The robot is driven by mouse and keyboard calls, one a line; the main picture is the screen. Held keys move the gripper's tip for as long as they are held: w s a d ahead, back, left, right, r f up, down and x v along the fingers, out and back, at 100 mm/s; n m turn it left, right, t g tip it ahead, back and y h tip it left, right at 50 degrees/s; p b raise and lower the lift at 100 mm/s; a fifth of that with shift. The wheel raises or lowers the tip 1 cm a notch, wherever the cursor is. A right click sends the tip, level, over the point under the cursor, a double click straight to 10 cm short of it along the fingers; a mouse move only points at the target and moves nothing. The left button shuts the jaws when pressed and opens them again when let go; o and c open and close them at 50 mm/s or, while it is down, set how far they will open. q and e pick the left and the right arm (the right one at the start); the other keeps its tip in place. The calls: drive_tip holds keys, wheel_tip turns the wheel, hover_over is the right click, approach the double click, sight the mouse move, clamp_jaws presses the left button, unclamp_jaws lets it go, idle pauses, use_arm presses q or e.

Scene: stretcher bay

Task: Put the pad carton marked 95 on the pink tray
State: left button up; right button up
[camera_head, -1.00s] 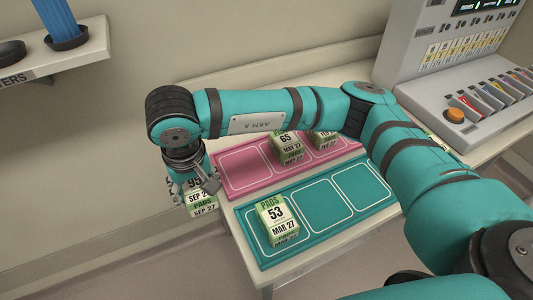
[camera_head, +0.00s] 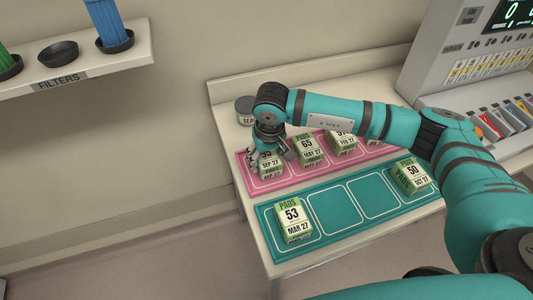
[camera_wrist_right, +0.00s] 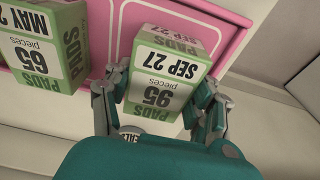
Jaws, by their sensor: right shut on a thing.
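The pad carton marked 95 (camera_head: 271,165) is a green and white box dated SEP 27. My right gripper (camera_head: 271,150) is shut on it, with a finger on either side in the right wrist view (camera_wrist_right: 163,98). The carton (camera_wrist_right: 157,88) is upright at the leftmost outlined space of the pink tray (camera_head: 255,187). I cannot tell whether its base touches the tray. The tray's pink surface also shows behind it in the right wrist view (camera_wrist_right: 118,35). My left gripper is not in view.
On the pink tray, a carton marked 65 (camera_head: 307,150) stands just right, then a partly hidden FEB 27 carton (camera_head: 346,143). The teal tray (camera_head: 337,207) in front holds cartons 53 (camera_head: 293,219) and 50 (camera_head: 411,176). A grey tin (camera_head: 245,109) stands behind.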

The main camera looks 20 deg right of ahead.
sight(269, 160)
drive_tip(key=shift+f, duration=0.15)
drive_tip(key=shift+f+b, duration=0.2)
drive_tip(key=shift+b, duration=0.25)
drive_tip(key=o, duration=1.4)
drive_tip(key=shift+o, duration=0.2)
drive_tip(key=shift+r, duration=0.1)
drive_tip(key=shift+r+p, duration=0.1)
drive_tip(key=shift+p, duration=0.2)
drive_tip(key=shift+r, duration=0.2)
drive_tip(key=r+b, duration=0.1)
drive_tip(key=r, duration=0.2)
drive_tip(key=s+r+b, duration=0.1)
drive_tip(key=r, duration=0.3)
drive_tip(key=r+b, duration=0.1)
drive_tip(key=r, duration=0.2)
drive_tip(key=shift+s+r, duration=0.25)
drive_tip(key=shift+s, duration=0.05)
drive_tip(key=shift+s+r+b, duration=0.1)
drive_tip(key=shift+r+b, duration=0.2)
drive_tip(key=shift+r, duration=0.2)
